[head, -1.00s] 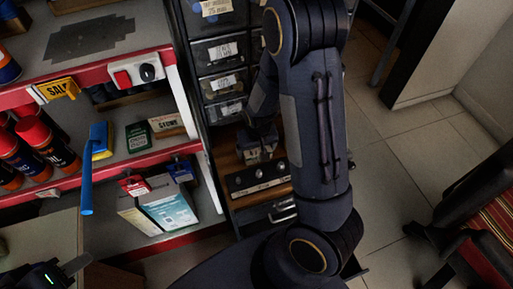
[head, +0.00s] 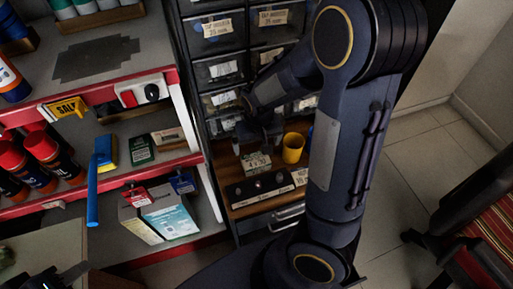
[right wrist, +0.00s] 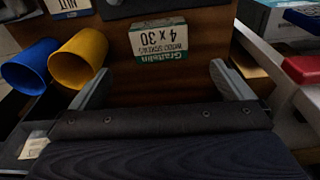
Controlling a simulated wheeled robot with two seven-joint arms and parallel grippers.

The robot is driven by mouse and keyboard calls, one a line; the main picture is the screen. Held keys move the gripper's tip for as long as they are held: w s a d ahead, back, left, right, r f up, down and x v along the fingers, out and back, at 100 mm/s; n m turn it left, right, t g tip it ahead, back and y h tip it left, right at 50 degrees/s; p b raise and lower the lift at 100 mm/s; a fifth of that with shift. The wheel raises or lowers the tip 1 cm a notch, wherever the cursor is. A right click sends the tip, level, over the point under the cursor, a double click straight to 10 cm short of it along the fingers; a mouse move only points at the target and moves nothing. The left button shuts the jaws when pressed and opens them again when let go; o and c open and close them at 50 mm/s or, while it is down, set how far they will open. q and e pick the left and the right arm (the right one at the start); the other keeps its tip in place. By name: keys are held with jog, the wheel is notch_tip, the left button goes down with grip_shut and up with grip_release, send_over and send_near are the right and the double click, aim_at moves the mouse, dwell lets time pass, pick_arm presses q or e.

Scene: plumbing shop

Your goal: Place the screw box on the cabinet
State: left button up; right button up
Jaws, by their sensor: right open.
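The screw box (head: 256,163), small with a white and green label reading 4 x 30, sits on the brown wooden top of the cabinet (head: 228,190). My right gripper (head: 258,132) is open and empty, just behind and above the box in the head view. Its fingers (right wrist: 162,88) stand apart from the box. My left gripper (head: 62,278) is partly in view at the lower left corner, dark, and its jaws are unclear.
A yellow cup (head: 293,147) and a blue cup (right wrist: 30,66) stand beside the box. Labelled drawers (head: 222,70) rise behind the wooden top. A shelf (head: 150,160) with spray cans and boxes stands left. A chair (head: 470,220) is at right.

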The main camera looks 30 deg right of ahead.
jog(key=s+a+r+t+y, duration=0.2)
jog(key=s+a+r, duration=0.1)
jog(key=s+r, duration=0.4)
jog(key=s+a+r+n+t+y, duration=0.1)
jog(key=s+a+r+t+y, duration=0.1)
jog(key=s+r, duration=0.5)
jog(key=shift+s+a+r+n, duration=0.35)
jog(key=shift+s+a, duration=0.15)
jog(key=shift+a, duration=0.35)
